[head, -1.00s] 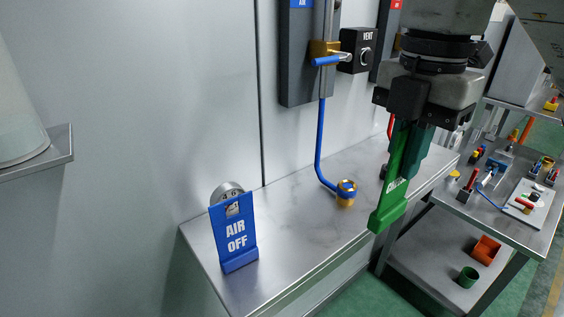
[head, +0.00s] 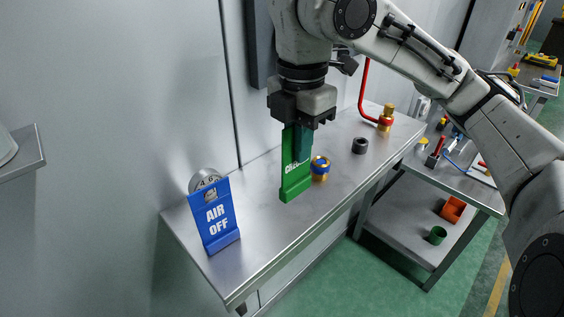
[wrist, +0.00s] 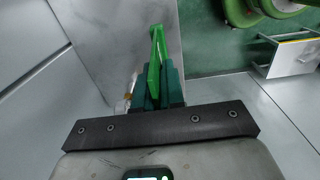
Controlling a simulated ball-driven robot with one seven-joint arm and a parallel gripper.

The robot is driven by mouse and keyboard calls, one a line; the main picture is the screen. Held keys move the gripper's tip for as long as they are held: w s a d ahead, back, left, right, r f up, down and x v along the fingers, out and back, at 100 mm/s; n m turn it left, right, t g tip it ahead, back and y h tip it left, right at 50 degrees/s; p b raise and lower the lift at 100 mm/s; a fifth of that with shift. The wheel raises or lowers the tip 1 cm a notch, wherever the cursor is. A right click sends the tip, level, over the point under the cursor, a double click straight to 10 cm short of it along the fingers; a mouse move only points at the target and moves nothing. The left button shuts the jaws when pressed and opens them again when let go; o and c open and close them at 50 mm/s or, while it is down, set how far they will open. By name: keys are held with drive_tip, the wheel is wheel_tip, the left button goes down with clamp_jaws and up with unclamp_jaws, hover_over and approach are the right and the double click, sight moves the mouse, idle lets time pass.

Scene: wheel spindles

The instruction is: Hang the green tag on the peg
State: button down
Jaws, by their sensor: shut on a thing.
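The green tag (head: 296,182) is a long plate with white lettering and a thicker foot at its lower end. My gripper (head: 301,143) is shut on its upper part and holds it roughly upright over the steel bench. In the wrist view the tag (wrist: 156,58) juts out between the dark green fingers of my gripper (wrist: 157,88). A blue AIR OFF tag (head: 214,221) is at the bench's left end, in front of a round grey disc (head: 203,178) with digits. I cannot make out a bare peg; the blue tag covers part of the disc.
The steel bench (head: 268,240) runs along the grey wall. A blue-and-gold fitting (head: 320,169) is just behind the green tag. A black ring (head: 360,146) and a red-and-gold fitting (head: 385,121) stand farther right. A cart (head: 400,235) stands at right. A shelf corner (head: 25,160) is at left.

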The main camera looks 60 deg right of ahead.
drive_tip(key=w+f, duration=0.3)
drive_tip(key=f, duration=0.3)
drive_tip(key=shift+w+d+f, duration=0.15)
drive_tip(key=shift+w+f, duration=0.05)
drive_tip(key=shift+f, duration=0.1)
drive_tip(key=shift+f, duration=0.25)
drive_tip(key=c, duration=1.2)
unclamp_jaws()
drive_tip(key=shift+c, duration=0.2)
wheel_tip(320, 180, up, 11)
drive_tip(key=shift+d, duration=0.45)
